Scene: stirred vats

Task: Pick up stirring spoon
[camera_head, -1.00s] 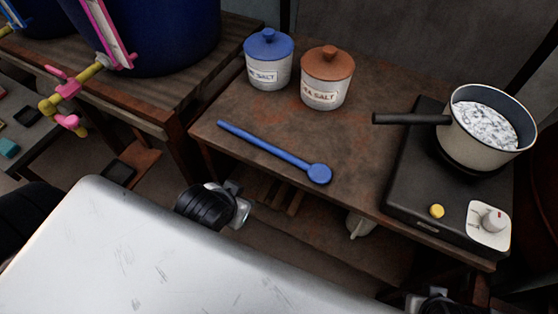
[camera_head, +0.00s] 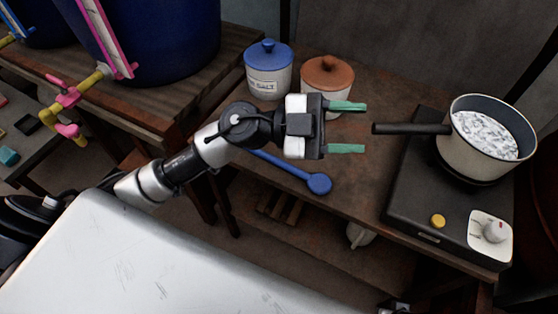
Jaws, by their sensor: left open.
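The blue stirring spoon (camera_head: 319,183) lies on the brown wooden table. Its round end and part of its handle show; the far end of the handle is hidden behind my left arm. My left gripper (camera_head: 347,128) is above the table, up and to the right of the spoon's round end. Its two green-tipped fingers are spread apart, point to the right, and hold nothing. My right gripper cannot be made out.
A blue-lidded salt jar (camera_head: 268,72) and a brown-lidded salt jar (camera_head: 327,75) stand behind the gripper. A pot (camera_head: 470,147) with pale contents sits on a black hot plate (camera_head: 405,190), its black handle (camera_head: 410,129) pointing left towards the gripper.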

